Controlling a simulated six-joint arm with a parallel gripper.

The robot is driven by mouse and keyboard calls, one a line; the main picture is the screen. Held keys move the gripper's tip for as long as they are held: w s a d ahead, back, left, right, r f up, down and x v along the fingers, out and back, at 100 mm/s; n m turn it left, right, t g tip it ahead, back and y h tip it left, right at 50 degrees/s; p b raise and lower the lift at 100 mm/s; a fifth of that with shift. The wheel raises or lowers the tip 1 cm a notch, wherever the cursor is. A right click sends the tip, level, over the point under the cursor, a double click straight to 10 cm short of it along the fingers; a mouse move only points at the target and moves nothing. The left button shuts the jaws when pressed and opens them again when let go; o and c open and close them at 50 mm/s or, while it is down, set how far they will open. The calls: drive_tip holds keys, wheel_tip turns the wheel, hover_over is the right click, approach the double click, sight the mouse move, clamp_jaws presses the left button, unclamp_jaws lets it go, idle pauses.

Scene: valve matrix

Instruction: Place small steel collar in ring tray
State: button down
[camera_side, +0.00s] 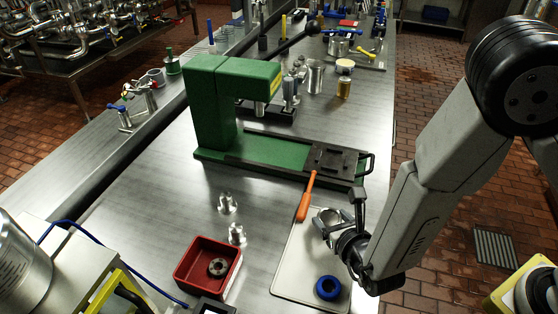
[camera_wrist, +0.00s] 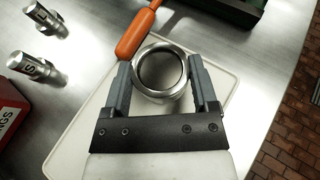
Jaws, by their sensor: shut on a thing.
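A shiny steel collar (camera_wrist: 166,96) sits between the two fingers of my gripper (camera_wrist: 161,78), which is shut on it from both sides. In the side view the collar (camera_side: 322,217) and my gripper (camera_side: 340,222) are over the upper part of the white board (camera_side: 288,272); I cannot tell whether the collar touches the board. The red ring tray (camera_side: 193,283) stands to the left of the board and holds a steel ring (camera_side: 218,267). Its labelled wall (camera_wrist: 14,108) shows at the left of the wrist view.
An orange-handled tool (camera_side: 306,197) lies close beside the collar. A blue ring (camera_side: 328,288) lies on the board. A green press (camera_side: 212,115) stands behind. Bare table separates tray and board.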

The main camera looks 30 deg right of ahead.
drive_tip(key=shift+f, duration=0.6)
drive_tip(key=shift+f, duration=0.1)
unclamp_jaws()
drive_tip(key=shift+v, duration=3.8)
